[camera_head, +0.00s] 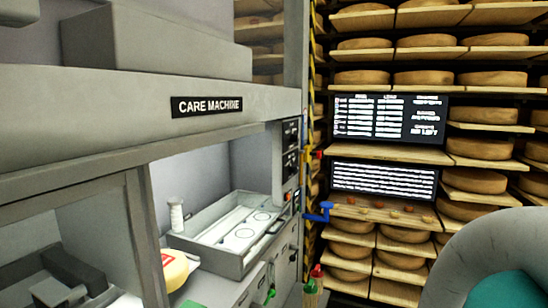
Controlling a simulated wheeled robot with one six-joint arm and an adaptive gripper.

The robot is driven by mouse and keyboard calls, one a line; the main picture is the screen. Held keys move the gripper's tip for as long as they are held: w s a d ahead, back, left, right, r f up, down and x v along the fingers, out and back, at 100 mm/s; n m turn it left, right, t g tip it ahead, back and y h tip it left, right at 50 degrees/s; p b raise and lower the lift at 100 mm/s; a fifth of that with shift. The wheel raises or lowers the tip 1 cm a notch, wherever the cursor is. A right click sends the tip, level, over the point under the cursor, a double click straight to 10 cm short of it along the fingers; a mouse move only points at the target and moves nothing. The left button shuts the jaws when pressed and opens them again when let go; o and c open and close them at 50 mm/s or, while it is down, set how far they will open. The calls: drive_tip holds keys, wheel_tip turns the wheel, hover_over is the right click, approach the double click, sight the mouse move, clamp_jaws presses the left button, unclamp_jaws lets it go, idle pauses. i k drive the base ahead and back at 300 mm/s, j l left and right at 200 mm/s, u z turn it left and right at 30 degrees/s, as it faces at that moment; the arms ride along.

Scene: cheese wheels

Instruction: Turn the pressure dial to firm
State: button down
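A grey machine with a black "CARE MACHINE" label (207,106) fills the left half. A narrow control panel on its right edge carries two small dark displays, an upper one (290,133) and a lower one (290,165), with small controls below. I see the panel at a steep angle, so I cannot tell which control is the pressure dial or how it is set. A blue crank (320,212) sticks out at the panel's right. My gripper is not in view; only a grey and teal part of my arm shows at the lower right.
Shelves of cheese wheels and two black text boards (390,119) stand behind.

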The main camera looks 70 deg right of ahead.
sight(293, 168)
drive_tip(key=z, duration=1.7)
